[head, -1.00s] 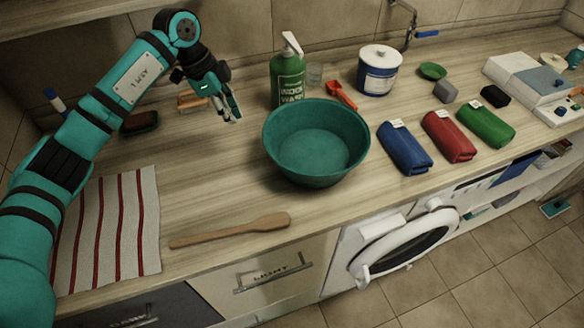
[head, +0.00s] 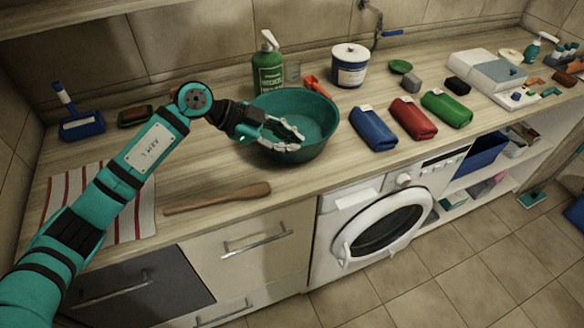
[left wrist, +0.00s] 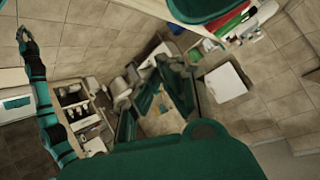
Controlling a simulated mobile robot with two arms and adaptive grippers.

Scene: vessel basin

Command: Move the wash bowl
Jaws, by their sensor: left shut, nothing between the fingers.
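The teal wash bowl (head: 318,118) stands upright on the wooden counter, left of the rolled towels. My left gripper (head: 298,141) is at the bowl's near left side, its fingers overlapping the rim and hiding part of the wall. It is shut with nothing between the fingers; whether it touches the bowl I cannot tell. In the left wrist view, part of the bowl (left wrist: 200,10) shows at the top edge, and the left fingers (left wrist: 165,92) show mid-picture. A teal arm at the left of that view looks like my right arm; its gripper (left wrist: 27,42) is too small to judge.
A wooden spatula (head: 218,199) and a striped cloth (head: 138,190) lie in front and to the left. A green soap bottle (head: 268,70), a red scoop (head: 317,86) and a white tub (head: 349,66) stand behind. Blue (head: 372,128), red (head: 413,118) and green towels (head: 446,108) lie right.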

